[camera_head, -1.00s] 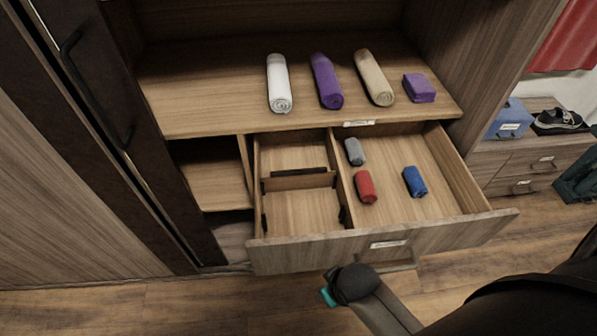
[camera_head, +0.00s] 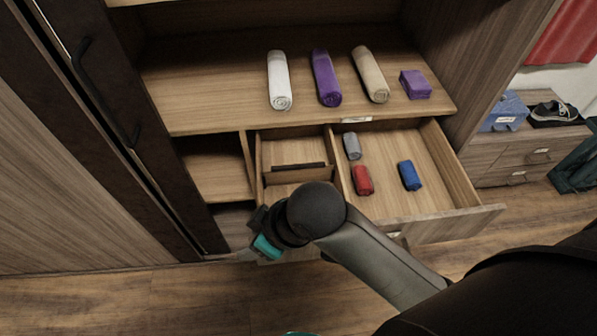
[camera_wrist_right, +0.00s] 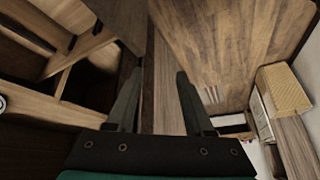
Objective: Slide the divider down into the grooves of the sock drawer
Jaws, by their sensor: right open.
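The sock drawer (camera_head: 430,231) is pulled out below the shelf. The divider (camera_head: 298,174), a wooden board with a dark strip along its top, stands across the drawer's left compartment. Whether its ends sit fully down in the grooves cannot be told. The front of that compartment is hidden behind my right wrist. My right gripper (camera_head: 250,253) is in front of the drawer's left front corner, apart from the divider. In the right wrist view its two fingers (camera_wrist_right: 158,75) are apart with nothing between them. My left gripper is not in view.
Grey (camera_head: 352,146), red (camera_head: 362,180) and blue (camera_head: 409,176) rolls lie in the drawer's right compartment. White (camera_head: 279,80), purple (camera_head: 325,78) and beige (camera_head: 370,74) rolls and a purple folded bundle (camera_head: 415,84) lie on the shelf above. A dark door (camera_head: 105,120) stands open at left.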

